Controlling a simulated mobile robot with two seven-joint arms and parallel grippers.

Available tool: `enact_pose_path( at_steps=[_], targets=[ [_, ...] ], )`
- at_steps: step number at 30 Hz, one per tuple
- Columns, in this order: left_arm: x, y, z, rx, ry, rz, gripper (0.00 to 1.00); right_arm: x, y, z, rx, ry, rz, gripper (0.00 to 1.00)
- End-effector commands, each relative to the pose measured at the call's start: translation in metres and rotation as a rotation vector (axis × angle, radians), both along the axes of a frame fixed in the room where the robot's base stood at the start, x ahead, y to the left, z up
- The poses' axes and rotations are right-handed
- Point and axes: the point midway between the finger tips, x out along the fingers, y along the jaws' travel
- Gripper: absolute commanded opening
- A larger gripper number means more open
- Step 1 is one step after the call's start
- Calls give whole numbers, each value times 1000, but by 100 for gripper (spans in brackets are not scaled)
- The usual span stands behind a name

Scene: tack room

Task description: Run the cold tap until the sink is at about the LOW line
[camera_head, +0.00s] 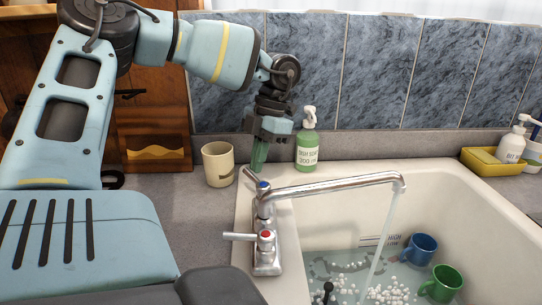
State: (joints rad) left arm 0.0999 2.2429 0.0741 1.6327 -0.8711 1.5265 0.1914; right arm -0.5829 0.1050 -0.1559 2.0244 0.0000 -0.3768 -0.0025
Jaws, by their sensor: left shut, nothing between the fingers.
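The chrome tap (267,240) stands at the sink's left rim. Its blue-marked cold lever (251,176) points up and left; its red-marked hot lever (240,237) points left. A stream of water (381,240) runs from the spout. The white sink (480,235) holds shallow water with white foam. HIGH and LOW marks (390,241) show on its back wall; the surface looks close to the LOW mark, though the small print is hard to read. My left gripper (259,160) is shut and empty, just above and behind the cold lever; I cannot tell whether they touch.
A blue mug (420,249) and a green mug (441,284) sit in the sink. A cream mug (218,164) and a green soap bottle (307,146) flank my left gripper. A yellow caddy (480,164) and a white bottle (511,146) stand at the right.

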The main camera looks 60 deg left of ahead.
Motion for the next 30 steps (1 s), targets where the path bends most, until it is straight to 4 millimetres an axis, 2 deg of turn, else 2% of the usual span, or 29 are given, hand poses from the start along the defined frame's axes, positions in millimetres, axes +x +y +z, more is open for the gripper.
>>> enact_pose_path(
  at_steps=[21, 30],
  targets=[
    [-38, 1, 3, -3, -2, 666, 0, 9, 0, 20, -1, -28, 0, 36],
    [-45, -1, 1, -1, 0, 825, 0, 11, -1, 26, 0, -34, -1, 36]
  ],
)
